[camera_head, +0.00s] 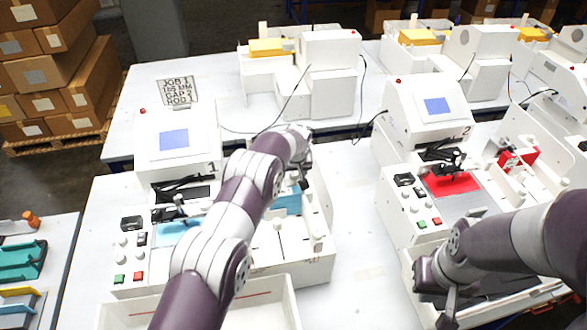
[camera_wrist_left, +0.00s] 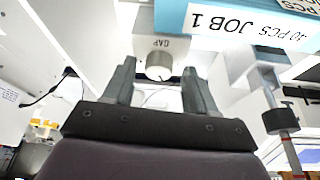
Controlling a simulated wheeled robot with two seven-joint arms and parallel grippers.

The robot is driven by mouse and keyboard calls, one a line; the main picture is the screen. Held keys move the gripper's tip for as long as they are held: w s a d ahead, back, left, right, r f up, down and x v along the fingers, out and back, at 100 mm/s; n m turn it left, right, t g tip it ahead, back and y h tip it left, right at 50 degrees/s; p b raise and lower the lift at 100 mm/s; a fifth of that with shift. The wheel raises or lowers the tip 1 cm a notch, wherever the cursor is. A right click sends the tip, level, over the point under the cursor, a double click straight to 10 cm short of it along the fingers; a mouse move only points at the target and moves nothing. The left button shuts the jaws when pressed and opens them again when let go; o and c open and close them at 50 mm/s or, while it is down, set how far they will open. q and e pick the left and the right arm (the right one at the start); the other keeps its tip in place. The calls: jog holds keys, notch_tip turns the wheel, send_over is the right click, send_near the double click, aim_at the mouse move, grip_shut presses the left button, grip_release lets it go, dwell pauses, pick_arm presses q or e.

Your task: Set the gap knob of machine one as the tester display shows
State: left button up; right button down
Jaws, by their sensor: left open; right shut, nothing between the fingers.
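Machine one (camera_head: 173,165) is the white machine at left, with a plain blue screen and a number 1. The gap knob (camera_wrist_left: 158,66) is white and round under the word GAP in the left wrist view. My left gripper (camera_wrist_left: 159,92) is open, with a finger on each side near the knob; contact is not clear. In the head view my left gripper (camera_head: 304,184) is at the right part of machine one, and the arm hides much of the machine. My right gripper (camera_head: 445,312) is shut and empty in front of machine two.
A card (camera_head: 178,91) on the back table reads JOB 1, GAP 2, ROD 1; its length line is blurry. A blue block labelled JOB 1 (camera_wrist_left: 235,22) is close to the knob. Machine two (camera_head: 425,125) stands at right. An open white bin (camera_head: 287,305) is in front.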

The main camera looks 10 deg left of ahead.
pick_arm(q)
jog(key=shift+s+d+r, duration=0.1)
jog(key=shift+d, duration=0.1)
jog(key=c, duration=0.4)
jog(key=shift+r, duration=0.1)
jog(key=c, duration=0.7)
jog(key=shift+o, duration=0.2)
jog(key=shift+f+m+b, duration=0.25)
jog(key=shift+m+b, duration=0.35)
jog(key=shift+b, duration=0.35)
jog(key=m+h+b, duration=0.2)
jog(key=m+b, duration=0.2)
jog(key=b, duration=0.1)
jog(key=shift+m, duration=0.3)
jog(key=shift+a+r+m+h+b, duration=0.1)
jog(key=shift+m+h+b, duration=0.2)
jog(key=shift+m+b, duration=0.4)
jog(key=shift+a+r+m+h+b, duration=0.1)
jog(key=shift+m+h+b, duration=0.2)
jog(key=shift+m+b, duration=0.35)
jog(key=shift+m, duration=0.25)
